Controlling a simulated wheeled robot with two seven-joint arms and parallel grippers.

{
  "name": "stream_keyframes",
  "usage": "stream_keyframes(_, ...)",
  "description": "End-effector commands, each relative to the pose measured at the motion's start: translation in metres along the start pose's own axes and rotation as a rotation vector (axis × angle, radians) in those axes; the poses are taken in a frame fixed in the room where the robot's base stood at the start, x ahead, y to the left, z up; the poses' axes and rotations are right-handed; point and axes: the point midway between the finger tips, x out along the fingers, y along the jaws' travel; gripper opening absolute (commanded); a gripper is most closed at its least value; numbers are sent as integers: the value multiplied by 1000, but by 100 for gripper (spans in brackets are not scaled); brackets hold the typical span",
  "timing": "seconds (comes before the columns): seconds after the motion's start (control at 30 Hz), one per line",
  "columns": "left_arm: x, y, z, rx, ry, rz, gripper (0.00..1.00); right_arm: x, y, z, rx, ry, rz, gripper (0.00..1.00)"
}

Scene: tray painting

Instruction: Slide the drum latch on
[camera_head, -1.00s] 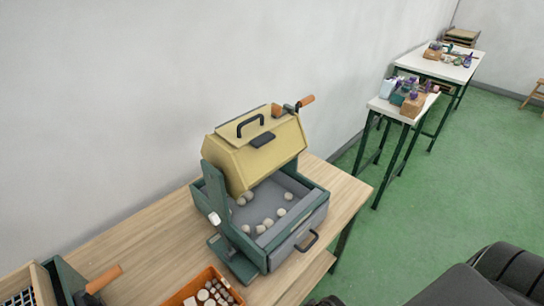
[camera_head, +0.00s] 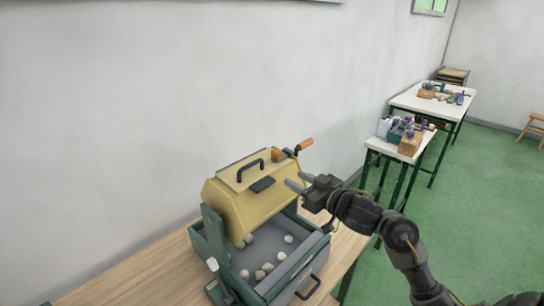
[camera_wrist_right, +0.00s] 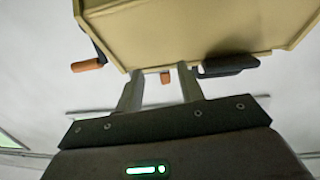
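The yellow drum (camera_head: 240,205) hangs in its green frame over a grey tray. A black latch (camera_head: 262,184) sits on its upper face beside the lid handle (camera_head: 250,169). My right gripper (camera_head: 292,184) is just right of the latch in the head view, fingers apart and empty. In the right wrist view the drum (camera_wrist_right: 180,35) fills the top. A dark piece, seemingly the latch (camera_wrist_right: 230,66), is just right of my right gripper's (camera_wrist_right: 160,75) fingers, with no clear contact. An orange piece (camera_wrist_right: 165,77) shows between the fingertips. My left gripper is not in view.
A crank with an orange grip (camera_head: 304,145) sticks out at the drum's far side. The grey tray (camera_head: 290,262) under the drum holds several pale balls. A wall stands close behind the wooden table (camera_head: 130,275). Two side tables stand farther right.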

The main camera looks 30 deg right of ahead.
Motion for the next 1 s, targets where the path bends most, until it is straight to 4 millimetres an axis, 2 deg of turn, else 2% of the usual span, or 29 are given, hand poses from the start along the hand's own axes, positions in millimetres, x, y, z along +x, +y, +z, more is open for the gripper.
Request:
stream_keyframes(0.03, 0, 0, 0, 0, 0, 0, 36, 2, 5, -18, 2, 33, -26, 38)
stream_keyframes(0.13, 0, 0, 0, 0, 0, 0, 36, 3, 8, -37, 15, 66, -66, 38)
stream_keyframes(0.33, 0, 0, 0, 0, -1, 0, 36, 5, 9, -44, 23, 77, -85, 38)
stream_keyframes(0.43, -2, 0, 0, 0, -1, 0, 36, 11, 8, -45, 26, 77, -83, 38)
stream_keyframes(0.57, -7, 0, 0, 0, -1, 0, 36, 30, 6, -48, 27, 78, -84, 38)
stream_keyframes(0.8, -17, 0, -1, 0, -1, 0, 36, 76, 3, -51, 28, 77, -83, 38)
stream_keyframes(1.0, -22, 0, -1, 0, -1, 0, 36, 102, 1, -52, 25, 76, -82, 38)
